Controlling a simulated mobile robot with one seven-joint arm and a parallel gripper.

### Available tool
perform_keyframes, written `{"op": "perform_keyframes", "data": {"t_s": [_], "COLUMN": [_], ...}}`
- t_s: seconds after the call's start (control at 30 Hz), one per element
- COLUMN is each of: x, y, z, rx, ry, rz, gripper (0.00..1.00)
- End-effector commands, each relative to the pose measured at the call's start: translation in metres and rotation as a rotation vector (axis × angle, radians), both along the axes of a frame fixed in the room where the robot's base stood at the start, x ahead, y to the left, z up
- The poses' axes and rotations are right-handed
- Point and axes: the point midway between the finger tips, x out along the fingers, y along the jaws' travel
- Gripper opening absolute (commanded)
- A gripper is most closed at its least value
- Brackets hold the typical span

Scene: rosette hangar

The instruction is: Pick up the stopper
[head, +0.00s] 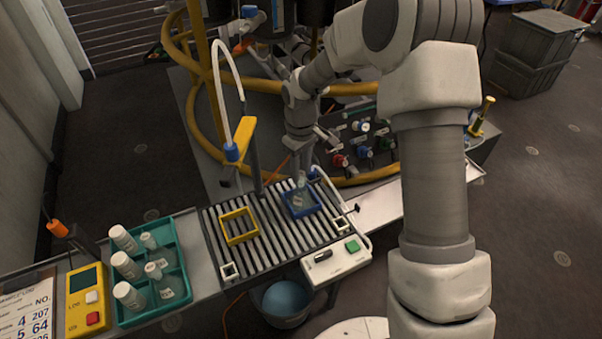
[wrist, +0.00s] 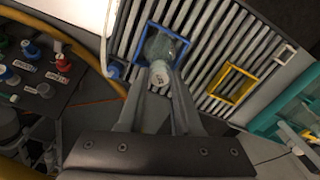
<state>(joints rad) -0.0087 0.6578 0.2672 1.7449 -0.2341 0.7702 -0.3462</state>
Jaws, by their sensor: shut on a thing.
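The stopper (wrist: 160,73) is a small pale cap between my fingertips in the wrist view. My gripper (wrist: 161,82) is shut on it, and in the head view my gripper (head: 300,178) points down over the blue frame (head: 317,209). A clear glass vessel (wrist: 165,46) shows just beyond the stopper, inside the blue frame (wrist: 183,38). In the head view the glass (head: 298,201) is faint against the slats. I cannot tell whether the stopper is still seated in the glass or raised off it.
A yellow frame (head: 252,234) lies on the slatted rack (head: 275,238). A teal tray (head: 184,262) with several white-capped bottles stands left. A yellow post (head: 241,140) with a hose rises behind the rack. A panel with coloured knobs (head: 362,153) is at the back right.

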Motion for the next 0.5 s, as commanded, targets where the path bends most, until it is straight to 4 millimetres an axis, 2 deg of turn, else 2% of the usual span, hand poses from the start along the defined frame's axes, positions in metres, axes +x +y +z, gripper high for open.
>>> {"op": "perform_keyframes", "data": {"t_s": [0.17, 0.37, 0.5], "x": [0.001, 0.001, -0.016], "y": [0.000, 0.000, -0.022], "z": [0.011, 0.043, 0.059], "rx": [0.001, 0.000, -0.001], "ry": [-0.004, -0.005, -0.001], "rz": [0.000, 0.000, -0.005], "gripper": [0.02, 0.02, 0.02]}}
